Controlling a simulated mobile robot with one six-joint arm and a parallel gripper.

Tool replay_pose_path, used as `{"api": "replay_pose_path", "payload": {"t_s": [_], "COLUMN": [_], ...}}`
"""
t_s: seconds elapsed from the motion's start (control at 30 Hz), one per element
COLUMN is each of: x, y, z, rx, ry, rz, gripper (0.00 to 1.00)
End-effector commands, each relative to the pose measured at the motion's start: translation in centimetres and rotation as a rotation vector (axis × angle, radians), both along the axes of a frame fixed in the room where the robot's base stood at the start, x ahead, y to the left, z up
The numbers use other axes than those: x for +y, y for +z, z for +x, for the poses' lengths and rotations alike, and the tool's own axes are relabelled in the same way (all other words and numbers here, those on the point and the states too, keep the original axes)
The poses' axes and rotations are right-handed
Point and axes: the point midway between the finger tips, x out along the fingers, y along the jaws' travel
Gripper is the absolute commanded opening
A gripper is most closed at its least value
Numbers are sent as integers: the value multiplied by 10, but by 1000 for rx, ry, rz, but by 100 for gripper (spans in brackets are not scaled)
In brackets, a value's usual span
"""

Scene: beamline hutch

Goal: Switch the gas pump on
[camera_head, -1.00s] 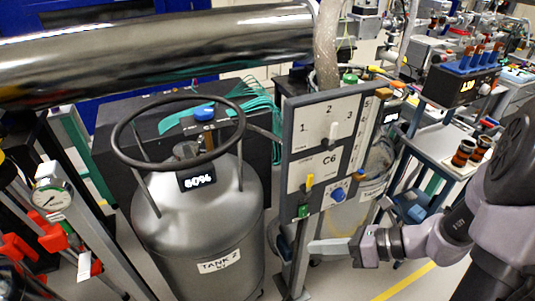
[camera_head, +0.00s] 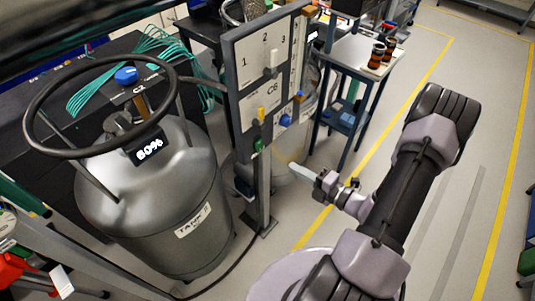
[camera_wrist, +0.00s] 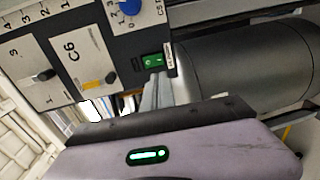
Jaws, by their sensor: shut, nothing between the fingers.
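The grey control panel marked C6 (camera_head: 268,62) stands upright on a post left of my gripper. A small green rocker switch (camera_head: 258,146) is at its lower edge, below a yellow lever. In the wrist view the green switch (camera_wrist: 153,60) shows close up, with a small label beside it that I cannot read. Which way the rocker is pressed is unclear. My gripper (camera_head: 298,170) is shut and empty, its fingers pointing left towards the lower panel. In the wrist view the fingertips (camera_wrist: 158,84) lie just below the switch; contact cannot be told.
A grey tank with a black ring (camera_head: 160,200) stands left. A cart (camera_head: 362,58) with dark-orange cylinders stands behind. Open floor lies to the right.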

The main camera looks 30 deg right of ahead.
Motion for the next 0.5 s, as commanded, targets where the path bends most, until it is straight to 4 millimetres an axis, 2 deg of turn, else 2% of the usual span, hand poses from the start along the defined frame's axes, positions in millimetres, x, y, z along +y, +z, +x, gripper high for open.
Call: {"api": "replay_pose_path", "payload": {"t_s": [0.3,0.5], "x": [26,36], "y": [-11,-15], "z": [65,96], "rx": [-1,-1], "ry": [9,5], "rz": [-4,-3], "gripper": [0,0]}}
